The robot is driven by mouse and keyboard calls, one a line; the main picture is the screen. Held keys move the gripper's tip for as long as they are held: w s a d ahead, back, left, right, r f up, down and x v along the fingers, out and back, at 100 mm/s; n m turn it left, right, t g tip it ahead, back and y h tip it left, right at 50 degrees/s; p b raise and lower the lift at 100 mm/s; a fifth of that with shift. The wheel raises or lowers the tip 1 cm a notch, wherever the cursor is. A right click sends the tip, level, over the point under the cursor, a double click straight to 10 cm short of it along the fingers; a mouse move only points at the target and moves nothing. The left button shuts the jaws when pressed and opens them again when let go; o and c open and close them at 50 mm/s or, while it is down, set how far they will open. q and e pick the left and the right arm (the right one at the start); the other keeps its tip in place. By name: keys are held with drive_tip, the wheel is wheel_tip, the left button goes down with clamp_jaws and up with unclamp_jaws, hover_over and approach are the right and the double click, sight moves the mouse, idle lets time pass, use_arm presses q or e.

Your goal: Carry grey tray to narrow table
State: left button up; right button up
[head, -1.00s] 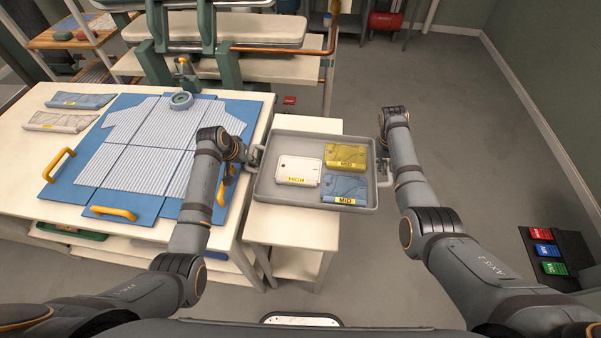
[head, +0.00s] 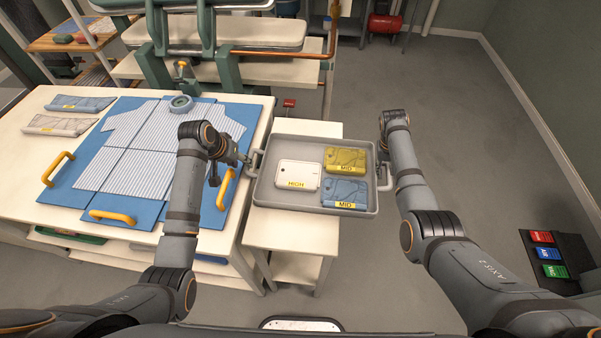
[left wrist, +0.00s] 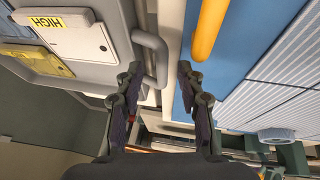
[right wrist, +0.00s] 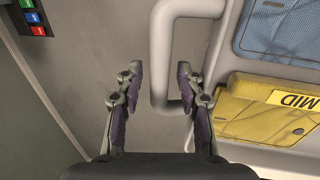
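The grey tray (head: 262,196) is level over the narrow table (head: 290,232), its right side overhanging the edge; I cannot tell for sure that it touches the top. It carries a white packet (head: 297,172) marked HIGH, a yellow packet (head: 345,157) and a blue packet (head: 344,190), both marked MID. My left gripper (head: 243,160) is open at the tray's left handle (left wrist: 152,55), which shows between its fingers in the left wrist view. My right gripper (head: 383,150) is open, its fingers either side of the right handle (right wrist: 160,60), apart from it.
A wide table (head: 50,205) at the left holds a blue folding board (head: 150,213) with yellow handles and a striped shirt (head: 130,145). A pressing machine (head: 230,70) stands behind. The floor (head: 470,120) at right is clear, apart from a dark pad with colored buttons (head: 545,250).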

use_arm(q)
drive_tip(key=shift+s+a+r, duration=0.1)
drive_tip(key=shift+s+r, duration=0.1)
drive_tip(key=shift+r, duration=0.4)
use_arm(e)
drive_tip(key=v, duration=1.2)
